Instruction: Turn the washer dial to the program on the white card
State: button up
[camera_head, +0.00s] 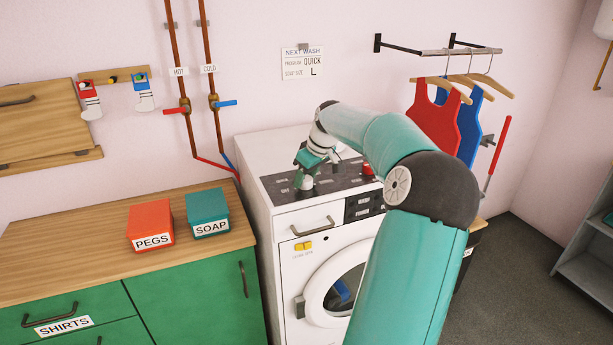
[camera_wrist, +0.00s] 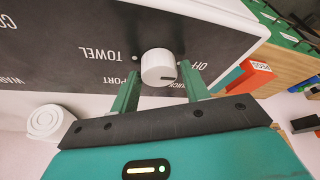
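The white washer dial (camera_wrist: 158,62) stands on the dark panel (camera_wrist: 60,45) of the washer (camera_head: 258,165). In the wrist view the panel's words are upside down: TOWEL left of the dial, OFF right, and partly hidden words like SPORT and QUICK below. A small dark mark shows on the dial's lower right. My gripper (camera_wrist: 162,78) is open, with one green finger on each side of the dial and gaps showing. In the head view my gripper (camera_head: 307,168) is over the panel. The white card (camera_head: 302,63) on the wall reads NEXT WASH, PROGRAM QUICK and L.
A red knob (camera_head: 368,169) sits at the panel's right end. Left of the washer is a wooden counter (camera_head: 80,245) with an orange PEGS box (camera_head: 150,222) and a teal SOAP box (camera_head: 207,212). Pipes with valves (camera_head: 185,105) and hanging shirts (camera_head: 436,117) are at the wall.

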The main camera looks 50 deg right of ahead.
jog(key=c, duration=0.6)
jog(key=shift+m, duration=0.4)
jog(key=m+h, duration=0.1)
jog(key=m, duration=0.1)
jog(key=m+h, duration=0.1)
jog(key=m, duration=0.2)
jog(key=shift+w+a+r+g, duration=0.1)
jog(key=shift+a+g, duration=0.1)
jog(key=shift+g, duration=0.2)
jog(key=m+g, duration=0.1)
jog(key=m, duration=0.2)
jog(key=m+h, duration=0.1)
jog(key=m, duration=0.2)
jog(key=shift+g+h, duration=0.3)
jog(key=shift+g, duration=0.1)
jog(key=o, duration=1)
